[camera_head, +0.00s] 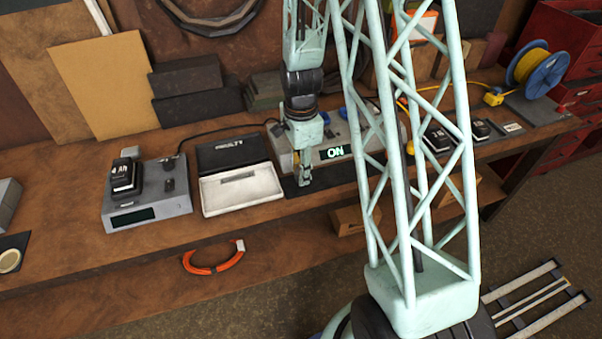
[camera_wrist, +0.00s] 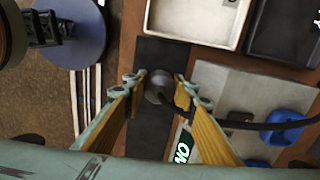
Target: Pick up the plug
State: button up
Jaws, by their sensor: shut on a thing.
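The plug (camera_wrist: 158,86) is a dark grey rounded piece between my fingertips in the wrist view. A black cable (camera_wrist: 255,126) runs near it toward the right, partly hidden by my right finger. My gripper (camera_wrist: 160,92) has its yellow-padded fingers shut on the plug. In the head view my gripper (camera_head: 305,178) points down over the dark mat (camera_head: 340,174), in front of the grey unit with the lit "ON" display (camera_head: 334,152). The plug is too small to make out in the head view. I cannot tell whether it touches the mat.
An open case (camera_head: 240,190) and a grey charger unit (camera_head: 150,205) stand left on the workbench (camera_head: 60,240). An orange ring-shaped cable (camera_head: 214,266) is at the bench front. Black battery packs (camera_head: 437,138) and a blue reel (camera_head: 540,72) are right. Boards lean at the back.

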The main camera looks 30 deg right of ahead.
jog(key=shift+r, duration=1.5)
jog(key=s+a+b, duration=0.1)
jog(key=s+a, duration=0.3)
jog(key=s, duration=0.6)
jog(key=shift+s+r, duration=0.2)
jog(key=shift+r, duration=0.25)
jog(key=shift+s+a+b, duration=0.15)
jog(key=shift+s+b, duration=0.05)
jog(key=shift+b, duration=0.5)
jog(key=s+b, duration=0.1)
jog(key=b, duration=0.1)
jog(key=s+a+b, duration=0.1)
jog(key=b, duration=0.2)
jog(key=s+b, duration=0.1)
jog(key=b, duration=0.2)
jog(key=shift+s+a+r, duration=0.25)
jog(key=shift+s, duration=0.15)
jog(key=shift+s, duration=0.15)
jog(key=shift+r, duration=0.15)
